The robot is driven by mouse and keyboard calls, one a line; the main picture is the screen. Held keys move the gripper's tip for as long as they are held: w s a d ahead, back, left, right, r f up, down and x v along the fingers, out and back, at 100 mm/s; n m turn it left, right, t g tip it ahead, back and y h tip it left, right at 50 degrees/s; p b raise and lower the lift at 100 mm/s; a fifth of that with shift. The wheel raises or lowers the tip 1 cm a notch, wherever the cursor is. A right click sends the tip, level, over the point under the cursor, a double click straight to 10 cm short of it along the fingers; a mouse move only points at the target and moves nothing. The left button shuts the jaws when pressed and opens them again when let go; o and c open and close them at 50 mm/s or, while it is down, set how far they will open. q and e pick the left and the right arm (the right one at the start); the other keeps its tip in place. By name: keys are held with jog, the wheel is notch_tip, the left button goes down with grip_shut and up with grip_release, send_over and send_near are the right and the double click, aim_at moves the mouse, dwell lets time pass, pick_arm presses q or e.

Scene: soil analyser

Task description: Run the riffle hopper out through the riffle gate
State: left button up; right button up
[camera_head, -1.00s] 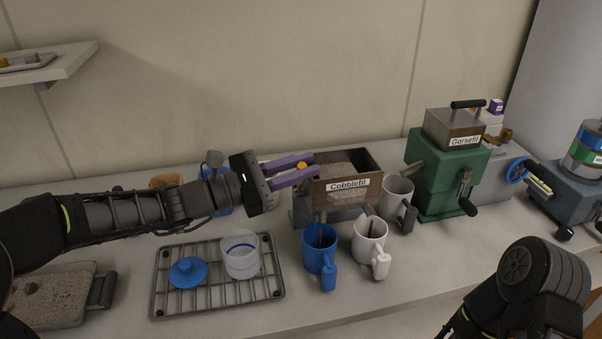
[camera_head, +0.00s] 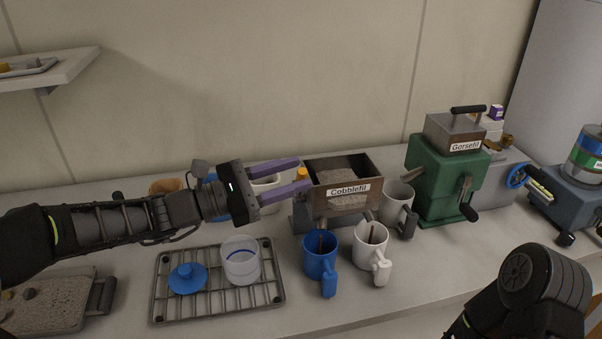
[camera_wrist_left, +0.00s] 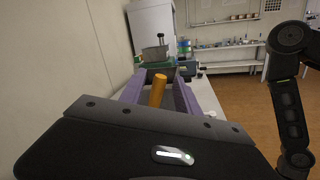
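The riffle hopper (camera_head: 342,200), an open brown box labelled "Cobblefil", stands on a grey base with grey soil (camera_head: 345,188) inside. An orange upright handle (camera_head: 301,174) shows at its left side; I take it for the riffle gate's handle. My left gripper (camera_head: 304,176) is open, its purple fingers on either side of the orange handle. The left wrist view shows the orange handle (camera_wrist_left: 157,90) between the spread fingers, seemingly without a grip on it. A blue mug (camera_head: 319,255) and a white mug (camera_head: 368,255) stand in front of the hopper. My right gripper is out of view.
A wire rack (camera_head: 210,298) with a clear cup (camera_head: 240,260) and a blue lid (camera_head: 187,278) lies front left. A soil tray (camera_head: 50,303) lies at far left.

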pick_arm(q)
jog(key=v, duration=0.5)
jog(key=shift+s+a, duration=0.15)
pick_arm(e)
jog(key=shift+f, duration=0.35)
pick_arm(q)
jog(key=shift+c, duration=0.2)
